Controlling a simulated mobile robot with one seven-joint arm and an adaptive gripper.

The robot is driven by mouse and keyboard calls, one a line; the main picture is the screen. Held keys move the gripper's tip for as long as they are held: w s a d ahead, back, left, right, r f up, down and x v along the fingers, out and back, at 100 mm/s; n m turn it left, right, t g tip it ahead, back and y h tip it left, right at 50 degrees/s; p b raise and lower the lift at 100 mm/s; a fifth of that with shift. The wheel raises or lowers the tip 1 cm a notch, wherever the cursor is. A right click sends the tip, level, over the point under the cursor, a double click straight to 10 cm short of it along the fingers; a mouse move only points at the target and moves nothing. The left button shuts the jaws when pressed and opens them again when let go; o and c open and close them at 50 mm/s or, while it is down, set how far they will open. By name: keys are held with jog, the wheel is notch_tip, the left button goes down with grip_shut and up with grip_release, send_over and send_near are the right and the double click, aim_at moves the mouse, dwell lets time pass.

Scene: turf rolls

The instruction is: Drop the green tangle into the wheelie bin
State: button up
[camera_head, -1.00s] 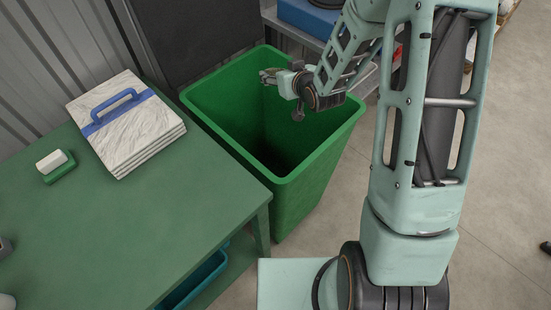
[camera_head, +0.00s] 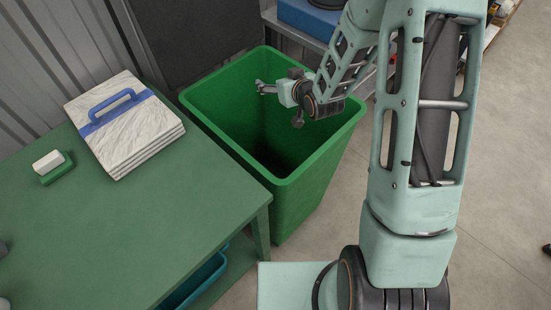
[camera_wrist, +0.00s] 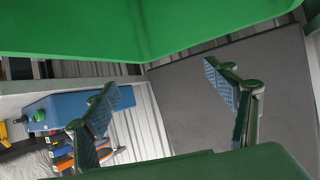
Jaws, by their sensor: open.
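The green wheelie bin (camera_head: 318,168) stands open-topped right of the green table. Its inside is dark toward the bottom. My gripper (camera_head: 261,87) is over the bin's mouth, near its far side, pointing left. In the wrist view my gripper (camera_wrist: 163,86) has its two fingers wide apart with nothing between them. A green wall of the bin (camera_wrist: 70,28) crosses the top of that view. I see no green tangle in any view; the bin's floor is too dark and partly hidden to tell what lies there.
The green table (camera_head: 110,225) holds a stack of pale slabs (camera_head: 150,135) with a blue handle and a green-and-white block (camera_head: 52,167). A dark panel (camera_head: 195,35) stands behind the bin. A shelf with a blue box (camera_head: 308,18) is at the back.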

jog(key=v, duration=0.7)
jog(key=shift+s+r, duration=0.15)
jog(key=shift+s, duration=0.05)
